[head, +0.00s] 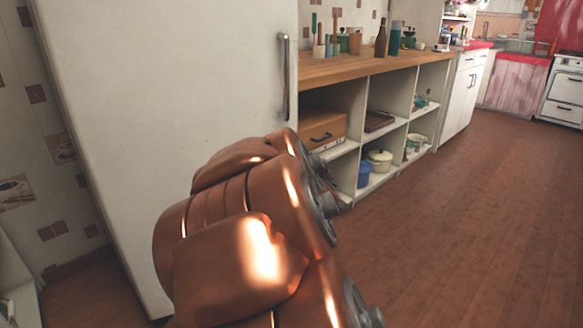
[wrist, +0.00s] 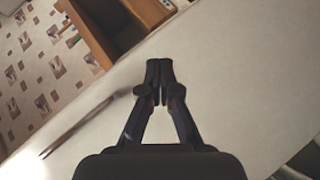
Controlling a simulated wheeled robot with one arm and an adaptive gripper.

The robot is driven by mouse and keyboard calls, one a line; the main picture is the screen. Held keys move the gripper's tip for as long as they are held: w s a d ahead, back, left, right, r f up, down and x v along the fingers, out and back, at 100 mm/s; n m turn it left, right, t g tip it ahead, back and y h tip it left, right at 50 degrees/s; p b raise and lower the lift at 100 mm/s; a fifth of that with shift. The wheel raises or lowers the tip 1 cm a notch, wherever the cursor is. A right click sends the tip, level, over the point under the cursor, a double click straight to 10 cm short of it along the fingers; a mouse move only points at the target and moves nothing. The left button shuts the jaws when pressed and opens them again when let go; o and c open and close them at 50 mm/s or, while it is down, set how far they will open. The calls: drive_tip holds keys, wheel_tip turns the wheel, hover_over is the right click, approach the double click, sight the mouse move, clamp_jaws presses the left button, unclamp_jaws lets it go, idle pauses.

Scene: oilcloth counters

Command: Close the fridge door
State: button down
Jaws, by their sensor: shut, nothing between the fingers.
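The fridge door (head: 170,110) is a tall, plain white panel filling the left of the head view. Its upright metal handle (head: 284,77) is near the right edge. No open interior shows, but I cannot tell whether the door is fully shut. The door also fills much of the wrist view (wrist: 235,85), with the handle (wrist: 78,125) to the left of the fingers. My gripper (wrist: 159,66) is shut and empty, its fingertips in front of the white panel; I cannot tell whether they touch it. My copper arm hides the gripper and the lower right of the door in the head view.
A wooden counter (head: 375,66) over open shelves holding a wooden box (head: 322,130) and pots (head: 380,160) stands right of the fridge. A tiled wall (head: 35,130) is at the left. The brown floor (head: 460,230) at right is clear.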

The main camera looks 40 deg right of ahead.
drive_tip(key=w+d+f+n+t+y+b, duration=0.1)
drive_tip(key=w+d+n+t+b, duration=0.2)
drive_tip(key=w, duration=0.4)
drive_tip(key=w+d+f+n+t+y+b, duration=0.1)
drive_tip(key=w+d+n+t+b, duration=0.2)
drive_tip(key=w+d+n, duration=0.3)
drive_tip(key=shift+w+d+f+n+t+y, duration=0.2)
drive_tip(key=shift+w+f+n+t+y, duration=0.15)
drive_tip(key=shift+w+n+t, duration=0.5)
idle(0.5)
idle(0.4)
